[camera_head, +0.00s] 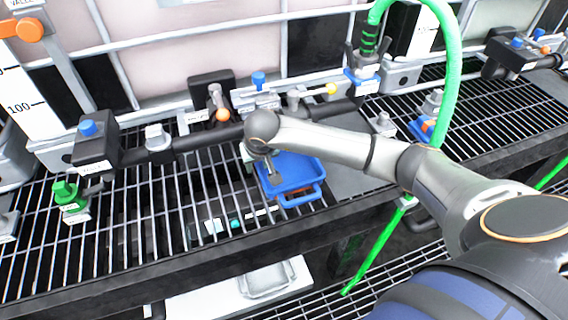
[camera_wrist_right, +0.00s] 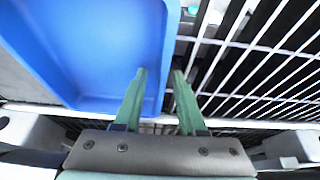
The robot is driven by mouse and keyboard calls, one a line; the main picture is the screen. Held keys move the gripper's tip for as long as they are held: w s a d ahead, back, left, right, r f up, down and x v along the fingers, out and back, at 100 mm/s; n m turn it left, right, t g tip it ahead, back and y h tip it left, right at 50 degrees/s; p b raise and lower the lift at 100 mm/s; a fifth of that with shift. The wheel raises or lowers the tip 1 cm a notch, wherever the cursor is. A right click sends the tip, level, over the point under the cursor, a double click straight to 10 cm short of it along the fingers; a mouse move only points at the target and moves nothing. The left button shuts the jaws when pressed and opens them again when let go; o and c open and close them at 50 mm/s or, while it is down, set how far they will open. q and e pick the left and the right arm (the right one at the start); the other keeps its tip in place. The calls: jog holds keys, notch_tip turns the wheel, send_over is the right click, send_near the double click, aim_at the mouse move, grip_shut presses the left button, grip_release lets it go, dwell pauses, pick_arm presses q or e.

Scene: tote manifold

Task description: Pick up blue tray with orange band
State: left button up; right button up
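The blue tray (camera_head: 300,172) sits on the dark grated shelf, below the pipe. A little of its orange band (camera_head: 298,192) shows at the near side, by a blue handle. My right gripper (camera_head: 270,174) is over the tray's left part. In the right wrist view the tray (camera_wrist_right: 85,45) fills the upper left. There the right gripper's two green fingers (camera_wrist_right: 159,72) are apart, one over the tray's inside and one beyond its rim. I see no clear contact with the rim. My left gripper is not in view.
A dark pipe (camera_head: 205,138) with valves runs behind the tray. A green hose (camera_head: 450,80) hangs at the right. A green-capped fitting (camera_head: 68,192) stands at the left. The grating (camera_head: 150,210) left of the tray is mostly clear. A pale tray-like thing (camera_head: 268,280) lies below the shelf.

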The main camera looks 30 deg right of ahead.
grip_shut()
dwell(1.4)
